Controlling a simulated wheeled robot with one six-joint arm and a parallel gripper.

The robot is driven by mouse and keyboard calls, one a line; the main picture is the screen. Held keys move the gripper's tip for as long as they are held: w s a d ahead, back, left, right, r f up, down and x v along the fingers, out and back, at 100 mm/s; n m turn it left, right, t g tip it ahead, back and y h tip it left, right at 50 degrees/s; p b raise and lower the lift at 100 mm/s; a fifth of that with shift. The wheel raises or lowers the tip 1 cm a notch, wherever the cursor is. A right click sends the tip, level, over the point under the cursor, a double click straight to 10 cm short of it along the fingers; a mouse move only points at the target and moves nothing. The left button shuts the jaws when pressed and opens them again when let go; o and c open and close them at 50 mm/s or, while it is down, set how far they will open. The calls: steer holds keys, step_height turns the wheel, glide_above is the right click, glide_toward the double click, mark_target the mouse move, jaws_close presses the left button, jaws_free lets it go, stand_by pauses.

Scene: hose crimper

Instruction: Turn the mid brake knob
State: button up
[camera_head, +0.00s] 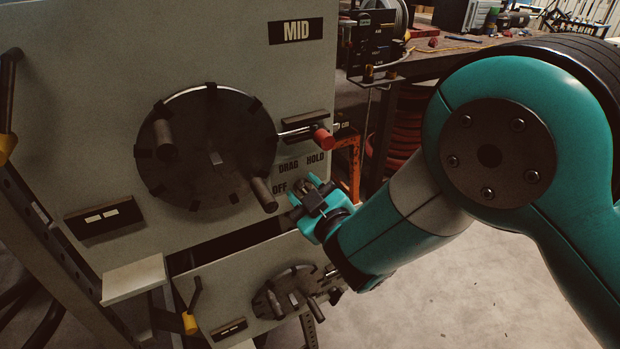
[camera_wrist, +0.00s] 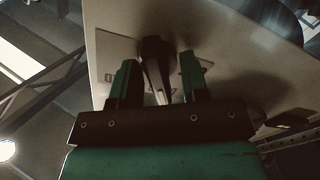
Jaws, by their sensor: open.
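The mid brake knob (camera_wrist: 154,56) is a dark, tapered knob on the pale panel, seen in the wrist view. My gripper (camera_wrist: 158,62) is open, with one green finger on each side of the knob. I cannot tell whether either finger touches it. In the head view my gripper (camera_head: 306,188) is at the right edge of the MID panel (camera_head: 120,70), just below the DRAG, HOLD and OFF labels. There the fingers mostly hide the knob.
A large dark round reel (camera_head: 215,158) with handles is left of my gripper. A red-tipped lever (camera_head: 323,138) sticks out above it. A lower panel (camera_head: 225,290) with a smaller wheel is below. A cluttered workbench (camera_head: 440,55) stands behind; the floor at right is clear.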

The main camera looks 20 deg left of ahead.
steer(key=c, duration=0.6)
steer(key=shift+f+m+b, duration=0.1)
steer(key=shift+m+b, duration=0.2)
steer(key=shift+b, duration=0.15)
steer(key=m+b, duration=0.1)
steer(key=b, duration=0.1)
steer(key=shift+w+f+m+b, duration=0.1)
steer(key=shift+f+m+b, duration=0.05)
steer(key=shift+m+b, duration=0.15)
steer(key=m+b, duration=0.3)
steer(key=b, duration=0.2)
steer(key=shift+f+m, duration=0.1)
steer(key=shift+m, duration=0.2)
steer(key=m+b, duration=0.3)
steer(key=b, duration=0.2)
steer(key=shift+w+d, duration=0.1)
steer(key=m+b, duration=0.3)
steer(key=shift+r, duration=0.35)
